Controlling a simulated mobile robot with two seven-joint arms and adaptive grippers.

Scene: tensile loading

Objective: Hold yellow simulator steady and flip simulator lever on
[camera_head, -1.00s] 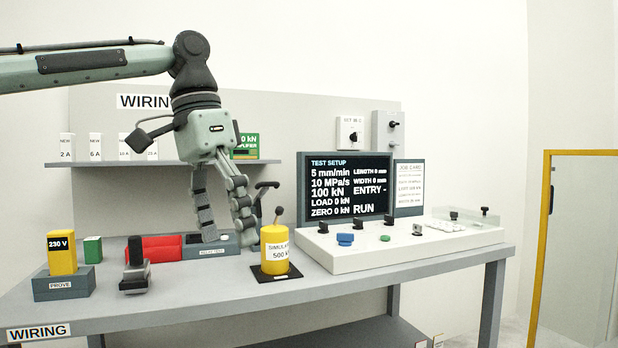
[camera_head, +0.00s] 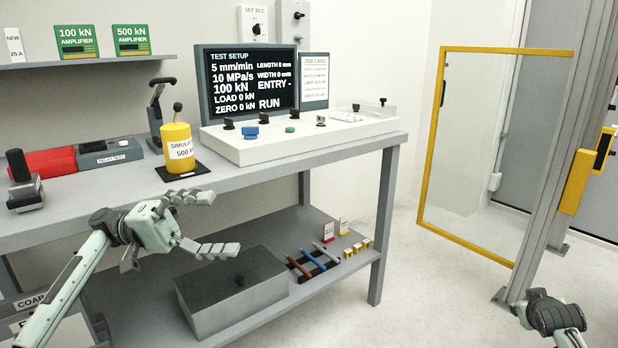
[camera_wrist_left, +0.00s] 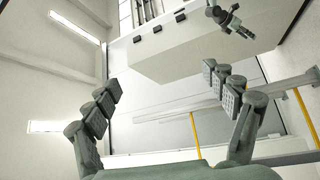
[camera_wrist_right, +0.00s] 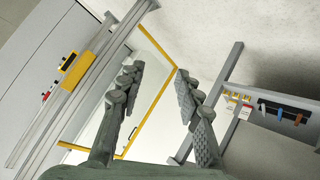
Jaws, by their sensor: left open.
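The yellow simulator (camera_head: 176,147) is an upright cylinder with a white label, on a black base plate on the bench top. Its short dark lever (camera_head: 178,110) with a round knob stands up from the top, roughly upright. My left gripper (camera_head: 226,222) is open and empty, in front of the bench's front edge, below and clear of the simulator, fingers pointing right. Its spread fingers also show in the left wrist view (camera_wrist_left: 162,78). My right gripper (camera_head: 556,318) is at the lower right, far from the simulator. The right wrist view (camera_wrist_right: 160,75) shows its fingers apart and empty.
The white control console (camera_head: 300,135) with knobs stands right of the simulator. A dark lever stand (camera_head: 157,115) is close behind it on the left. A grey box (camera_head: 232,300) sits on the lower shelf. A yellow-framed door (camera_head: 425,140) is at the right.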

